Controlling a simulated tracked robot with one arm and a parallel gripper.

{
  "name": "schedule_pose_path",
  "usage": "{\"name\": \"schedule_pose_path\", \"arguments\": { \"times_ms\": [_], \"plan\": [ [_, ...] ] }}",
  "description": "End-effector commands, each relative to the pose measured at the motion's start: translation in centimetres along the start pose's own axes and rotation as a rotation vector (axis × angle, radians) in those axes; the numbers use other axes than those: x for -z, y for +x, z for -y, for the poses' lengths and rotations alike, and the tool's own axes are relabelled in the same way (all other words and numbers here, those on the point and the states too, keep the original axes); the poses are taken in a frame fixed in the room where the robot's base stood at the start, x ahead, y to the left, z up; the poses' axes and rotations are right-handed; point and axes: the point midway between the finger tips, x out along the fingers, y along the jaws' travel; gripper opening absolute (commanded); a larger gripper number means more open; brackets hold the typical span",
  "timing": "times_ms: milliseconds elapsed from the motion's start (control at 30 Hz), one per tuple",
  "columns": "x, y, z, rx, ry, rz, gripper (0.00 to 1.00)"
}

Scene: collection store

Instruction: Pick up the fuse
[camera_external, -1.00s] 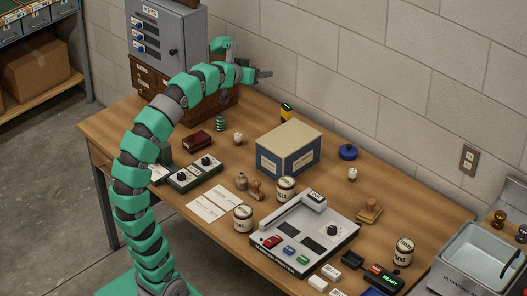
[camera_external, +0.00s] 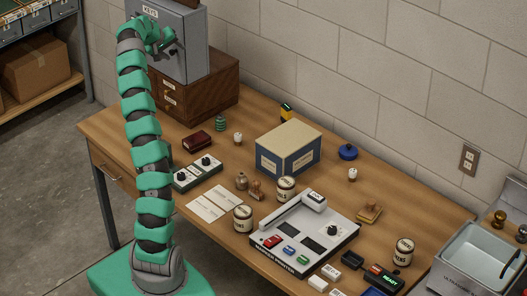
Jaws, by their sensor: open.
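No object is clearly readable as the fuse at this size. My gripper (camera_external: 174,46) is open and raised in front of the grey key cabinet, high above the desk and well away from both pieces. Nothing shows between its fingers.
The grey key cabinet (camera_external: 190,50) stands on a wooden drawer unit (camera_external: 215,90) at the back left. The blue-and-cream box (camera_external: 290,148) stands mid-desk. The desk's right back is clearer.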

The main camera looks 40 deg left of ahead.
Motion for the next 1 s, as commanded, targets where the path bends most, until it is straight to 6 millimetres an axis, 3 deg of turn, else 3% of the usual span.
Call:
{"name": "schedule_pose_path", "arguments": {
  "times_ms": [100,233,367,500,800,1000],
  "plan": [
    [2.6,-0.5,5.5,0.047,-0.104,0.023,0.52],
    [3.7,0.0,11.2,0.118,-0.195,0.057,0.52],
    [3.7,1.6,16.1,0.221,-0.257,0.105,0.52],
    [2.8,4.7,20.3,0.36,-0.293,0.168,0.52],
    [-0.1,10.8,25.8,0.613,-0.317,0.281,0.52],
    [-0.8,11.8,26.8,0.662,-0.32,0.3,0.52]
  ]
}}
